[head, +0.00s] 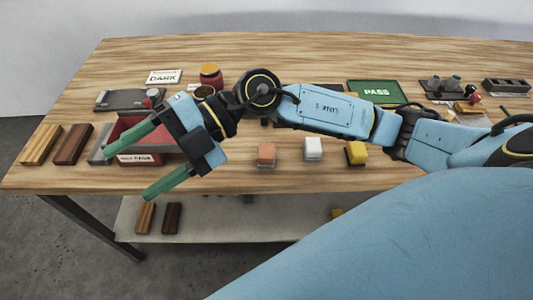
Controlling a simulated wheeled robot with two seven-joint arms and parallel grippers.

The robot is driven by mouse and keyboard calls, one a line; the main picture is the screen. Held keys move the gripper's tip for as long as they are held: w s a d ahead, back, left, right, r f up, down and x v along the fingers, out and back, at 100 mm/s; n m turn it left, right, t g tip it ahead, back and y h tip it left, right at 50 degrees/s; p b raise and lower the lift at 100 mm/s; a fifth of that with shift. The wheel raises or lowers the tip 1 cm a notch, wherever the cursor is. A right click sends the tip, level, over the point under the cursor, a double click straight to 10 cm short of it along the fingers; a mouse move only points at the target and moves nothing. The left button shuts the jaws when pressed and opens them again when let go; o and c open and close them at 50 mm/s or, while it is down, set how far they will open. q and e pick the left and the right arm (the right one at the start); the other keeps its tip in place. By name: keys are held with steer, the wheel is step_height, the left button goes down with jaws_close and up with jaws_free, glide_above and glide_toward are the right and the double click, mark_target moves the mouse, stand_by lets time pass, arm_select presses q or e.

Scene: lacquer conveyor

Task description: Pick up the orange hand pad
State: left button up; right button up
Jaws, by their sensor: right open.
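The orange hand pad (266,154) stands on the wooden table near its front edge, with an orange top and a paler lower part. It is the leftmost of a short row with a white pad (313,149) and a yellow pad (356,153). My right gripper (127,175) is open, its two green fingers pointing left, with nothing seen between them. It is left of the orange pad, in front of the red bin, and apart from the pad. My left gripper is not in view.
A red bin (141,158) with a label is partly hidden behind my right gripper. Wood blocks (72,144) lie at the left. A green PASS tray (376,92) is behind my arm. A lower shelf (270,219) holds more blocks. The front strip by the pads is clear.

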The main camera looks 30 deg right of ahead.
steer(key=w+d+f+h, duration=0.2)
steer(key=d+f+h, duration=0.5)
steer(key=m+h, duration=0.3)
steer(key=h, duration=0.6)
glide_above(267, 150)
step_height(267, 150, down, 2)
steer(key=shift+t, duration=0.4)
step_height(267, 150, down, 13)
steer(key=shift+b, duration=0.45)
steer(key=c, duration=1.1)
steer(key=shift+o, duration=0.2)
step_height(267, 150, up, 10)
steer(key=shift+r+p, duration=0.1)
steer(key=shift+p, duration=0.3)
steer(key=o, duration=0.4)
steer(key=c, duration=0.3)
